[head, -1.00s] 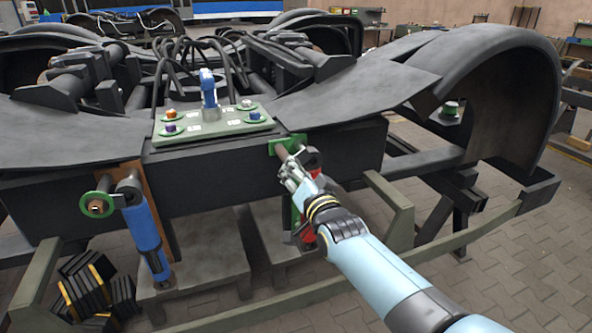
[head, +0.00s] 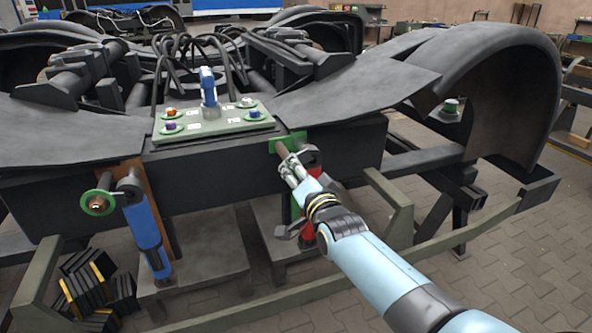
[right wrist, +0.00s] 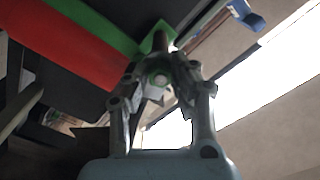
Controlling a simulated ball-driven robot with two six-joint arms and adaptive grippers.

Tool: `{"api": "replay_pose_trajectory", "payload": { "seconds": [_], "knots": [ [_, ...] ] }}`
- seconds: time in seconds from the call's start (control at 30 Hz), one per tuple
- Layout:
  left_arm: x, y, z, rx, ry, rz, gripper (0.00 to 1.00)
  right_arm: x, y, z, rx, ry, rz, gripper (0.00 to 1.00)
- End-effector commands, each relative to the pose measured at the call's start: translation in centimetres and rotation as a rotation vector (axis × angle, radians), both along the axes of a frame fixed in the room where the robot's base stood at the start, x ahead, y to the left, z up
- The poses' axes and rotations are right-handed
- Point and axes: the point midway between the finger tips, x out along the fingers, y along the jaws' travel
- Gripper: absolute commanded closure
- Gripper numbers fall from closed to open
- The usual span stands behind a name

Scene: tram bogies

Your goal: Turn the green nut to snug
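A green plate (head: 288,141) sits on the front face of the dark bogie beam, right of centre. My right gripper (head: 288,160) reaches up to it from the lower right, with its fingertips just below and in front of the plate. In the right wrist view a pale green nut-like piece (right wrist: 159,78) lies between the two fingers of my right gripper (right wrist: 156,74), in front of the green plate (right wrist: 155,40). The fingers stand apart on either side of it; whether they press on it I cannot tell. My left gripper is not in view.
A blue damper (head: 146,235) hangs at left beside a green ring (head: 97,202). A green panel (head: 213,127) with coloured fasteners and a blue tool (head: 208,87) lies on the beam. A rail (head: 440,238) crosses in front.

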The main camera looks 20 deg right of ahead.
Motion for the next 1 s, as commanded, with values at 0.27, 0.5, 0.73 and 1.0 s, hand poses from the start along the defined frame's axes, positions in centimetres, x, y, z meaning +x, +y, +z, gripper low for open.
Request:
{"api": "replay_pose_trajectory", "payload": {
  "seconds": [0.27, 0.5, 0.73, 1.0],
  "knots": [
    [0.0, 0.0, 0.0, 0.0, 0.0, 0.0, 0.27, -0.1, 0.0, -0.1, -0.001, 0.001, 0.0, 0.55],
    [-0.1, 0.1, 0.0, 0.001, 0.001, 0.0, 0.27, -0.7, 0.0, -0.1, 0.0, 0.0, 0.0, 0.55],
    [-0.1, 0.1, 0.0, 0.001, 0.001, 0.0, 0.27, -5.0, -0.1, -0.2, -0.001, 0.002, -0.001, 0.55],
    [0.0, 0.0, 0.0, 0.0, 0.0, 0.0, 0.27, -10.4, -0.3, -0.2, -0.001, 0.004, -0.001, 0.55]
  ]
}}
